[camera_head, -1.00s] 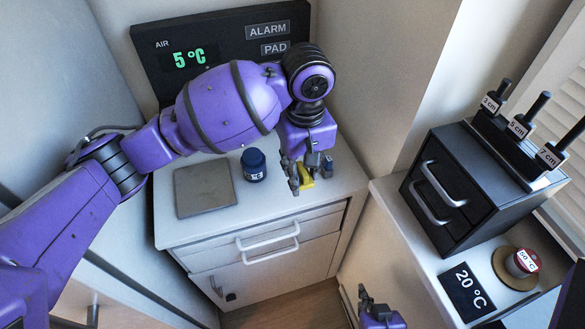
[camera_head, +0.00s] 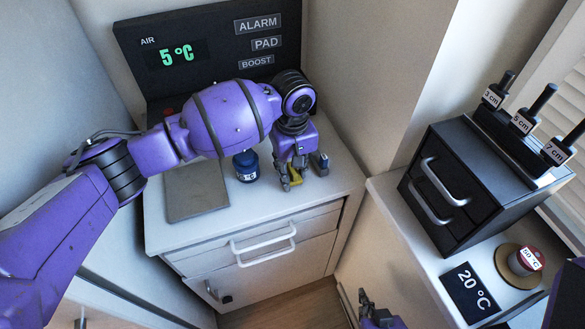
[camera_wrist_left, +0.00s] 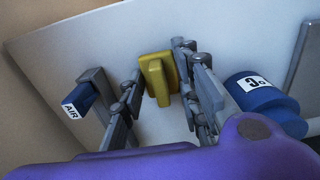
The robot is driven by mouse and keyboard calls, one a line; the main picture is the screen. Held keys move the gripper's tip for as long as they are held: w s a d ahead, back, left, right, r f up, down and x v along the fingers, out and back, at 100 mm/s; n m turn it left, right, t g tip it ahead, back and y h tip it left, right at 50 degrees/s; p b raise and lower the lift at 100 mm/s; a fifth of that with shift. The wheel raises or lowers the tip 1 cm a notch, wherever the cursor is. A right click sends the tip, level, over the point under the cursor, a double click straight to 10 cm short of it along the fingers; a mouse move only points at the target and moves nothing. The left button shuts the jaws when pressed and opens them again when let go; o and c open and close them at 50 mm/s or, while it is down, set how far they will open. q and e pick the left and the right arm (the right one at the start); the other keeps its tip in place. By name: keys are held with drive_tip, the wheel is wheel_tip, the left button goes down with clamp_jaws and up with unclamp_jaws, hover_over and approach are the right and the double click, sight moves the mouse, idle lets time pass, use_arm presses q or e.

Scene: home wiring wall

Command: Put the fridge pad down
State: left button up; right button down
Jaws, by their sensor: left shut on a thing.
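A small yellow pad (camera_wrist_left: 157,78) with a raised grip is between the fingers of my left gripper (camera_wrist_left: 160,95) in the left wrist view. In the head view, my left gripper (camera_head: 290,178) points down over the right part of the white counter, and a little of the yellow pad (camera_head: 295,176) shows. The gripper is shut on this pad. The pad is at or very close to the counter top; I cannot tell whether it touches. My right gripper (camera_head: 374,311) shows only partly at the bottom edge, its jaws unclear.
A blue jar (camera_head: 245,165) stands close left of the left gripper, with a grey plate (camera_head: 197,190) further left. A grey post with a blue "AIR" tag (camera_wrist_left: 76,98) stands on the other side. A display panel (camera_head: 210,45) is behind; a black drawer box (camera_head: 470,190) stands right.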

use_arm(q)
drive_tip(key=shift+r, duration=0.1)
drive_tip(key=o, duration=1.1)
drive_tip(key=shift+r, duration=0.15)
wheel_tip(320, 180, up, 12)
drive_tip(key=p, duration=0.1)
